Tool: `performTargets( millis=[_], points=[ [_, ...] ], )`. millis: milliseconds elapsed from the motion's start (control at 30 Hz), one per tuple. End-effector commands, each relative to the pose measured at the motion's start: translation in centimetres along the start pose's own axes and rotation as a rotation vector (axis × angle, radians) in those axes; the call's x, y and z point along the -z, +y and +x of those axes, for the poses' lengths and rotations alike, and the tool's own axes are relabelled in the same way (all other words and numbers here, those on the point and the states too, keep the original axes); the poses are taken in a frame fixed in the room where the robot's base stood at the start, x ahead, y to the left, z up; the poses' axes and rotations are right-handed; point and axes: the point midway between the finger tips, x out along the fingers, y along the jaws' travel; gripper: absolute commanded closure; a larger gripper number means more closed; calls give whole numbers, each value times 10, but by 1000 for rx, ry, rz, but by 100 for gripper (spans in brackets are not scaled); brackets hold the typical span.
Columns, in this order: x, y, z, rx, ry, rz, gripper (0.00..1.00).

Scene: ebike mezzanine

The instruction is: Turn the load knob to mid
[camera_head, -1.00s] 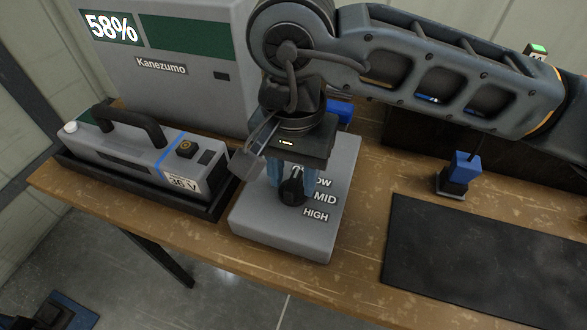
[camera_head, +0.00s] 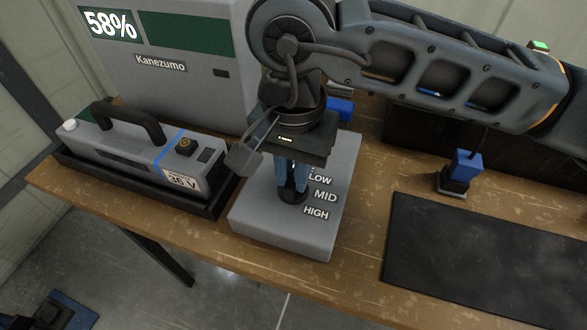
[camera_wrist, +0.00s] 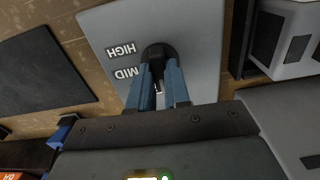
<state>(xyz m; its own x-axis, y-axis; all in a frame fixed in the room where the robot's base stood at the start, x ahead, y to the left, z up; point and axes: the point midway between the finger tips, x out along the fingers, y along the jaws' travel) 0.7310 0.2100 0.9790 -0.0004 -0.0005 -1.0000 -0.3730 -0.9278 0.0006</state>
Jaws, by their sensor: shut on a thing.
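The black load knob (camera_head: 291,196) is on a light grey panel box (camera_head: 272,231) on the bench, beside the labels LOW, MID (camera_head: 325,196) and HIGH (camera_head: 315,213). My gripper (camera_head: 292,184) points down from above, its blue fingers shut on the knob. In the wrist view the knob (camera_wrist: 158,50) shows just past the fingertips (camera_wrist: 159,74), with HIGH (camera_wrist: 121,49) and MID (camera_wrist: 126,73) upside down on its left. The fingers hide much of the knob, so I cannot tell which label it points to.
A grey battery (camera_head: 150,152) marked 36 V lies in a black tray (camera_head: 205,206) on the left. The Kanezumo cabinet (camera_head: 190,90) showing 58% stands behind. A blue connector (camera_head: 463,166) and a dark mat (camera_head: 480,253) lie on the right. Bare wood separates the panel and mat.

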Motion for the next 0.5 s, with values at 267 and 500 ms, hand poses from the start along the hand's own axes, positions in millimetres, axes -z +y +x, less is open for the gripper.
performTargets(
  millis=[267,500],
  points=[
    [0,0,4,0,4,157,100],
    [0,0,5,1,4,376,100]
  ],
)
